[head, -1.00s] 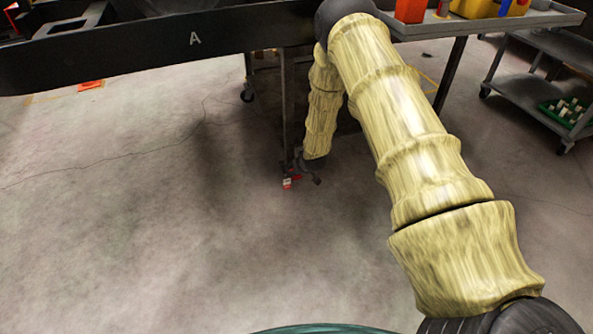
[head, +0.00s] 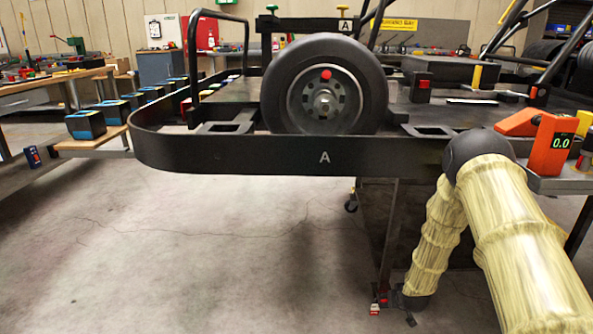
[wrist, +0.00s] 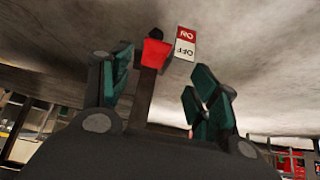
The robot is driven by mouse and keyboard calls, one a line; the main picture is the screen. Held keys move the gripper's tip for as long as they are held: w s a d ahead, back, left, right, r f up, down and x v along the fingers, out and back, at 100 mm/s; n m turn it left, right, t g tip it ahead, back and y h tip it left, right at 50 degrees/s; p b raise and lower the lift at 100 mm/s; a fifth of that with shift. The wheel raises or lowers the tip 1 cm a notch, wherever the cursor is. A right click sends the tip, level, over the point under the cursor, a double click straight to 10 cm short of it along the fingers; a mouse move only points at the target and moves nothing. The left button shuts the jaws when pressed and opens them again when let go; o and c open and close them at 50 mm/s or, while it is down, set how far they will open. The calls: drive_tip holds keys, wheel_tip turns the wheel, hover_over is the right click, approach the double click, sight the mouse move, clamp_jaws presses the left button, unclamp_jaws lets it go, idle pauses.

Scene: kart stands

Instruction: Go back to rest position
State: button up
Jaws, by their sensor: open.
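My gripper (head: 408,310) hangs low beside a leg of the kart stand, at the bottom right of the head view. In the wrist view my gripper (wrist: 163,88) is open, with its green-padded fingers apart. A red switch piece (wrist: 155,53) on a dark post shows between and beyond the fingertips, with a red and white ON/OFF label (wrist: 186,44) beside it. The same red switch (head: 375,304) shows small near the foot of the leg in the head view. I cannot tell whether a finger touches it. My arm is bent and reaches down, away from any folded pose.
The kart frame marked A (head: 230,158), carrying a black wheel (head: 325,84), spans the middle above my gripper. A grey shelf (head: 560,184) with an orange meter (head: 552,143) stands close to my arm at right. Workbenches (head: 55,78) line the left. The floor (head: 200,250) at front left is clear.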

drive_tip(key=s+a+f+g+y+p, duration=0.15)
drive_tip(key=s+a+f, duration=0.35)
drive_tip(key=s, duration=0.8)
drive_tip(key=s+a+f+g+h+b, duration=0.1)
drive_tip(key=s+a+f+g, duration=0.2)
drive_tip(key=s+a, duration=0.75)
drive_tip(key=s+a+r+n+g+p, duration=0.1)
drive_tip(key=s+r, duration=0.1)
drive_tip(key=s, duration=1.1)
drive_tip(key=s+a+r+g, duration=0.1)
drive_tip(key=s+r+g, duration=0.1)
drive_tip(key=s, duration=1.1)
wheel_tip(320, 180, up, 38)
drive_tip(key=p, duration=3.8)
drive_tip(key=shift+s, duration=0.25)
drive_tip(key=shift+y, duration=0.25)
